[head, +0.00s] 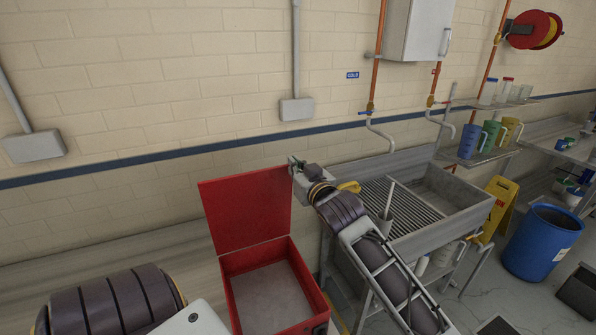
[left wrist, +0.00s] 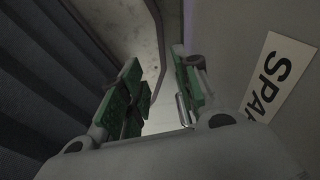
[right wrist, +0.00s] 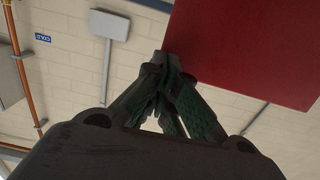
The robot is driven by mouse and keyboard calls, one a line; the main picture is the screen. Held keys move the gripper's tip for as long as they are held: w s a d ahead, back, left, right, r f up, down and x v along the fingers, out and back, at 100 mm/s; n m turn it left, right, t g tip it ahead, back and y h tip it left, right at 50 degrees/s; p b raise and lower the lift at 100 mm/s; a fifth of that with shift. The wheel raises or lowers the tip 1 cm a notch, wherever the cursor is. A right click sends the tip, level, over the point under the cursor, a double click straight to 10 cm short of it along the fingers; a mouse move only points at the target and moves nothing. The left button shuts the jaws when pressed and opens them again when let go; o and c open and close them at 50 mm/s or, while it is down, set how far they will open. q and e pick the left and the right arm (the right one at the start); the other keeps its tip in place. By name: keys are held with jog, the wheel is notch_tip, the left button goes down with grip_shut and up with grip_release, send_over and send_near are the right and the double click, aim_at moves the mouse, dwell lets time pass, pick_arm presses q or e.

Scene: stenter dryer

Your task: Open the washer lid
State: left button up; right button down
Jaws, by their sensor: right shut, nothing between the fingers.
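The red washer (head: 253,258) stands at the lower middle of the head view, with its grey inside floor showing. Its red lid (head: 245,212) is raised and stands roughly upright at the back; it also fills the upper right of the right wrist view (right wrist: 255,45). My right gripper (head: 295,163) is at the lid's upper right corner. Its fingers (right wrist: 163,62) are closed together with nothing between them, close to the lid edge; whether they touch it I cannot tell. My left gripper (left wrist: 158,85) has its fingers apart and empty; the head view does not show its fingers.
A steel sink (head: 455,195) with a ribbed drainer is right of the washer. A yellow floor sign (head: 498,207) and a blue barrel (head: 541,242) stand further right. A label reading "SPA" (left wrist: 277,78) is on a grey surface beside my left gripper.

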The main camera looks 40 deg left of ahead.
jog(key=v, duration=1.2)
dwell(0.7)
jog(key=shift+r, duration=0.1)
dwell(0.6)
